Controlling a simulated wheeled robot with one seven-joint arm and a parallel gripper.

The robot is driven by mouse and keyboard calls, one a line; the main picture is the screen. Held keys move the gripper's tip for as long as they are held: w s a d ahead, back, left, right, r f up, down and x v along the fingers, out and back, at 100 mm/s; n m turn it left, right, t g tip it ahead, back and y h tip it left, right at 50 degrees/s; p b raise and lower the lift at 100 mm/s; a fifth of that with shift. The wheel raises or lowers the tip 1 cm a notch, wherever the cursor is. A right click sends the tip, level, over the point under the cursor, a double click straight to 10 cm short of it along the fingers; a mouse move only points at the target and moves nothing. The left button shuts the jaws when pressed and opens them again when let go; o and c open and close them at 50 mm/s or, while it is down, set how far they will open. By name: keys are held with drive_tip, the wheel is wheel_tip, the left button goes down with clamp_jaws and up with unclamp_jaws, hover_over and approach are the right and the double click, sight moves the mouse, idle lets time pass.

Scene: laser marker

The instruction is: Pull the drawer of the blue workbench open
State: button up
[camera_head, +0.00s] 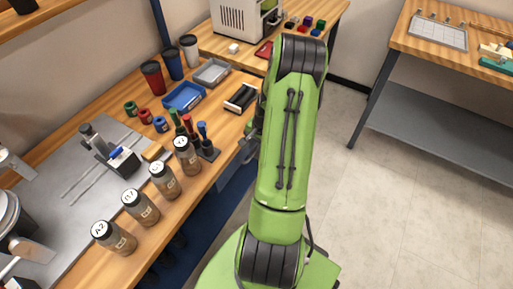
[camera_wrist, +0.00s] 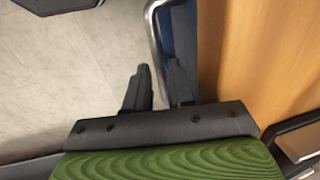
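The blue workbench (camera_head: 226,213) runs along the left in the head view, with a wooden top and a dark blue side below it. In the wrist view a strip of blue drawer front (camera_wrist: 187,32) shows beside the wooden top. A grey metal bar handle (camera_wrist: 154,34) stands out from it. My gripper (camera_wrist: 160,78) has its two dark fingers apart, with the handle's near end running down between them. I cannot tell whether either finger touches the bar. In the head view my green arm hides most of the gripper and the handle. The drawer looks shut, though little of it shows.
Labelled jars (camera_head: 141,208), a blue tray (camera_head: 184,97) and several cups and small tools stand on the workbench. A second table (camera_head: 440,110) stands at the right. The floor (camera_head: 400,220) between is clear.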

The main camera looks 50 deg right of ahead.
drive_tip(key=shift+f, duration=0.25)
drive_tip(key=shift+w, duration=0.1)
clamp_jaws()
drive_tip(key=s+d+b, duration=0.1)
drive_tip(key=s+d, duration=0.1)
drive_tip(key=s, duration=2.4)
drive_tip(key=shift+d, duration=0.2)
unclamp_jaws()
